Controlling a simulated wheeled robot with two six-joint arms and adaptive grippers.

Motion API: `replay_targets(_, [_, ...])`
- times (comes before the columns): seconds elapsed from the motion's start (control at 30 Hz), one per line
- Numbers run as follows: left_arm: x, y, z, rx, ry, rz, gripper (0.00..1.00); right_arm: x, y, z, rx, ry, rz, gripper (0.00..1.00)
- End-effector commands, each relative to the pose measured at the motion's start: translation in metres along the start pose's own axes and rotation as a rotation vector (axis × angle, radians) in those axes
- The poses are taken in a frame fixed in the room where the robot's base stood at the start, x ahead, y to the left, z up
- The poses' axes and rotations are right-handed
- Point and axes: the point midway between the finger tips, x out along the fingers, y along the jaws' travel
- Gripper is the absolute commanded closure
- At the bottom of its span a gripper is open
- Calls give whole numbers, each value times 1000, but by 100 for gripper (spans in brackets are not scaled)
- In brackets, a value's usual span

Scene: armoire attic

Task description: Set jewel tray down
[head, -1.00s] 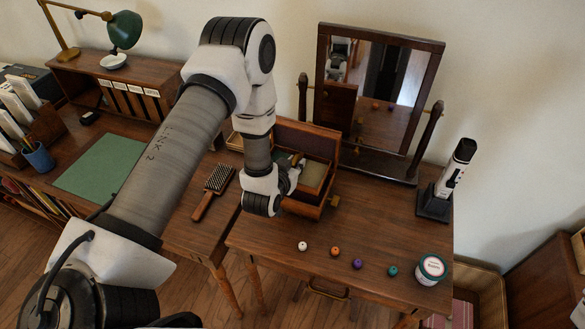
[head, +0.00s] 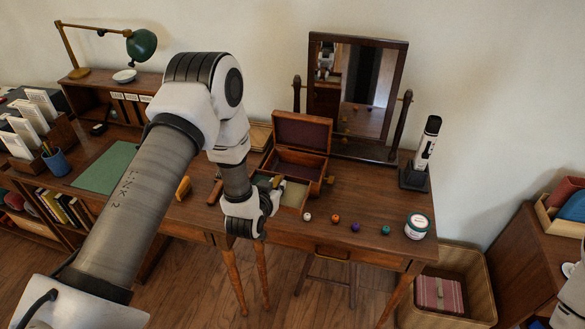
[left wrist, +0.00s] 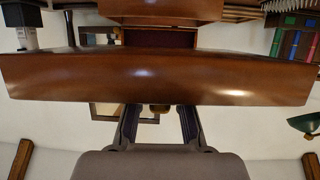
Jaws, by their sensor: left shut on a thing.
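The jewel tray (head: 294,197) is a shallow wooden tray with a pale green lining, just in front of the open jewel box (head: 308,164). My left gripper (head: 275,187) is shut on it from the left side, and the wrist and fingers hide part of it. In the left wrist view, the tray's wooden wall (left wrist: 160,78) spans the picture, with a brass knob (left wrist: 160,107) between the fingertips (left wrist: 159,112). I cannot tell whether the tray touches the tabletop. The box's lid is up and its purple-lined inside shows. My right gripper is out of view.
A mirror (head: 352,88) stands behind the box. A black and white device (head: 425,150) stands at the right. The tabletop (head: 365,195) between is clear.

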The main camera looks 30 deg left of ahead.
Motion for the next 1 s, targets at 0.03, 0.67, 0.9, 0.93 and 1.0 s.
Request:
replay_targets(0.03, [1, 0, 0, 0, 1, 0, 100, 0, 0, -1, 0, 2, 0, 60])
replay_targets(0.67, [-64, 126, -42, 97, 0, 217, 100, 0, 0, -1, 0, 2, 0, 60])
replay_targets(0.9, [-98, 124, -26, 68, 0, 159, 100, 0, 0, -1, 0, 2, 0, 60])
replay_targets(0.93, [-97, 123, -23, 65, 0, 153, 100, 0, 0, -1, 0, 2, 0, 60])
replay_targets(1.0, [-98, 122, -10, 62, -5, 149, 100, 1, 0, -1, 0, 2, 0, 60])
